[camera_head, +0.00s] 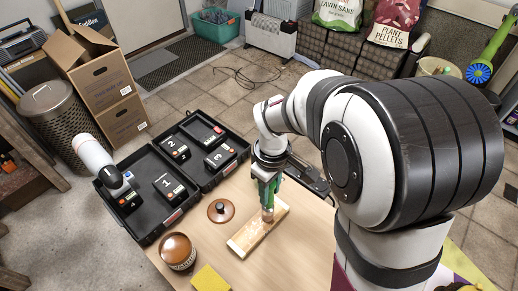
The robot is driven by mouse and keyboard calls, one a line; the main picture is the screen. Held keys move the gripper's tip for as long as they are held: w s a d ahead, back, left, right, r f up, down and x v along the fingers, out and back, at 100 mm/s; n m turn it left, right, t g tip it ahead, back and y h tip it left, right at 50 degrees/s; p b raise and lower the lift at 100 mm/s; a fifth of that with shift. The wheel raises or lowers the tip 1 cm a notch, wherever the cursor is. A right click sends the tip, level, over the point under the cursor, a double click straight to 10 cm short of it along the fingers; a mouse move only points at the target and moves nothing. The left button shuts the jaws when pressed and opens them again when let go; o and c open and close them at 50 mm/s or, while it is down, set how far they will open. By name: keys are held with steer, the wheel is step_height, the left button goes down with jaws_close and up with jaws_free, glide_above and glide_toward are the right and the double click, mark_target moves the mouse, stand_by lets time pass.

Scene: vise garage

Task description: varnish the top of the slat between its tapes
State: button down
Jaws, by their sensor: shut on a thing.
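The slat (250,236), a pale wooden strip, lies diagonally on the wooden table. Its tapes cannot be made out clearly at this size. My gripper (268,190) points down over the slat's far half, shut on what looks like a brush. The brush's brownish lower end (267,214) shows below the fingers, at or just above the slat's top; contact cannot be told. The fingers hide most of its handle. An open jar of brown varnish (178,250) stands left of the slat. A round brown lid with a knob (220,211) lies beyond the jar.
A yellow pad (210,279) lies at the table's near edge. A black open case (150,217) with numbered dark blocks sits to the left, with a white rounded device (95,155) over it. A dark metal tool (310,180) stands behind my gripper. Bare tabletop surrounds the slat.

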steer(key=shift+w+d, duration=1.85)
steer(key=shift+d, duration=0.1)
steer(key=shift+s+a, duration=5.5)
steer(key=shift+a, duration=0.85)
step_height(320, 180, up, 8)
